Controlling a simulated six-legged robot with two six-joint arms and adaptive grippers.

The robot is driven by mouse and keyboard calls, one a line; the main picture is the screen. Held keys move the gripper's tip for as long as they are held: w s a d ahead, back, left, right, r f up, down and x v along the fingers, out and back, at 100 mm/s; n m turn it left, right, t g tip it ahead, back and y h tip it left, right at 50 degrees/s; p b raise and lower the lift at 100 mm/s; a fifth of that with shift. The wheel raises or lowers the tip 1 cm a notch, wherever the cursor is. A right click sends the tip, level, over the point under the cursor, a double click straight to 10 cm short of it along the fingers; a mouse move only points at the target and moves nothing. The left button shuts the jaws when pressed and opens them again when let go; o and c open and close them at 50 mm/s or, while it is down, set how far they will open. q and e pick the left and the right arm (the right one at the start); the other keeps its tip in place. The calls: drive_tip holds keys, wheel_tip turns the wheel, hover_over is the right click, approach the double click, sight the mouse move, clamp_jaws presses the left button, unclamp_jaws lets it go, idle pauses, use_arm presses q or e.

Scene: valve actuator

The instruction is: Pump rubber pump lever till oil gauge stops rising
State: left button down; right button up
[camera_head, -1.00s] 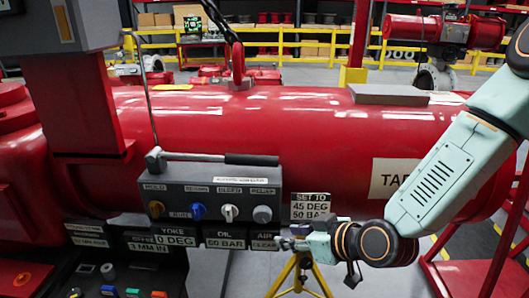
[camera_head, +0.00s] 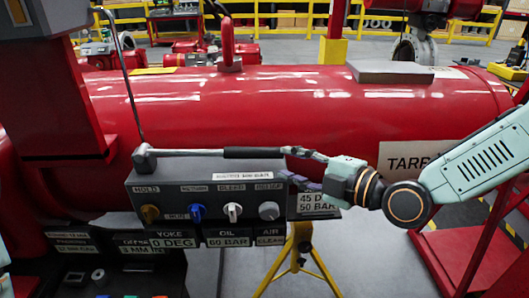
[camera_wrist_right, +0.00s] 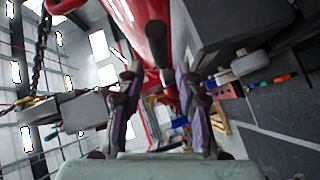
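The pump lever (camera_head: 200,152), a metal rod with a black rubber grip (camera_head: 254,152), lies nearly level along the top of the grey control box (camera_head: 215,185). My right gripper (camera_head: 298,167) is just right of the grip's end. In the right wrist view its two fingers are apart with a clear gap, and the black grip end (camera_wrist_right: 158,40) shows ahead between them; contact cannot be told. The oil gauge plate (camera_head: 228,240) below the box seems to read 60 BAR. My left gripper is not in view.
Several knobs, including a blue one (camera_head: 197,213), line the box front. A sign (camera_head: 317,204) sits just below my right gripper. The large red cylinder (camera_head: 330,110) is close behind. A yellow tripod (camera_head: 300,250) stands below.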

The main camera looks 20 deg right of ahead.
sight(263, 155)
drive_tip(key=shift+w+a+f+n+b, duration=0.25)
drive_tip(key=shift+w+a+n+b, duration=0.55)
drive_tip(key=shift+w, duration=0.3)
drive_tip(key=shift+w+a+b, duration=0.3)
drive_tip(key=shift+w+a, duration=0.05)
drive_tip(key=shift+w, duration=0.15)
drive_tip(key=x, duration=0.2)
drive_tip(key=shift+w+f, duration=0.1)
drive_tip(key=shift+w, duration=0.2)
drive_tip(key=shift+w+a, duration=0.35)
drive_tip(key=shift+w, duration=0.05)
drive_tip(key=shift+w, duration=0.15)
drive_tip(key=shift+a, duration=0.1)
clamp_jaws()
